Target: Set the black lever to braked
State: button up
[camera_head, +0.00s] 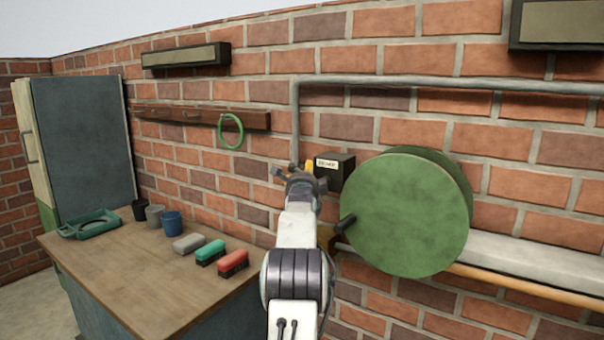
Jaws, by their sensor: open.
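A black lever (346,224) shows at the lower left edge of a large green drum (405,212) on the brick wall. Its lower end is partly hidden by my arm. My gripper (296,171) is open and empty, up and left of the lever and apart from it in the picture. A black box (340,173) with a small pale label (327,164) is just right of my gripper. The label is too small to read surely. A yellow piece (310,178) by the box is partly covered by my gripper. I cannot tell the lever's setting.
A wooden workbench (120,262) at the left holds red, green and grey blocks, several cups and a green tray (88,224). A grey pipe (450,84) runs along the wall. A pale roll (540,262) and an orange bar (530,286) extend right of the drum.

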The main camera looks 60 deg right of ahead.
jog(key=shift+d, duration=0.1)
jog(key=shift+r, duration=0.1)
grip_shut()
dwell(0.5)
